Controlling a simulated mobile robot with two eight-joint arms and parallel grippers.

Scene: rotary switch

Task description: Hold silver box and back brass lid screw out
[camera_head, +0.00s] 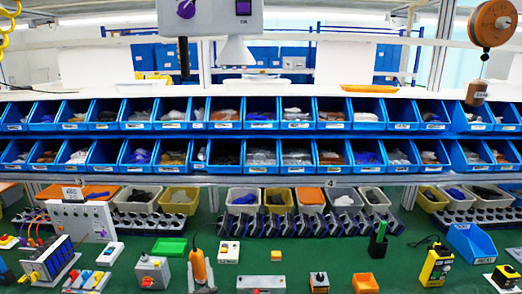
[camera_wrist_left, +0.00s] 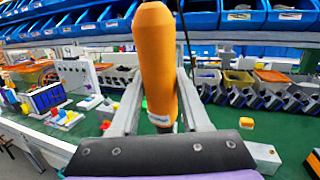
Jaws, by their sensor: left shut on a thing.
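My left gripper (camera_head: 200,282) is at the bottom of the head view, shut on an orange screwdriver-like tool (camera_head: 198,265). In the left wrist view the tool (camera_wrist_left: 155,65) stands upright between the two grey fingers (camera_wrist_left: 157,115), with a dark cable at its top. Its lower tip is hidden. A long silver box (camera_head: 262,283) lies at the bottom edge of the head view, right of my left gripper and apart from it. A small orange part is on its front. I cannot make out a brass lid screw. My right gripper is not in view.
A grey box with knobs (camera_head: 153,270) stands just left of the tool. A white switch box (camera_head: 229,252) and an orange block (camera_head: 276,256) lie to the right. Blue bins (camera_head: 260,112) line the back shelves. Green mat shows between the objects.

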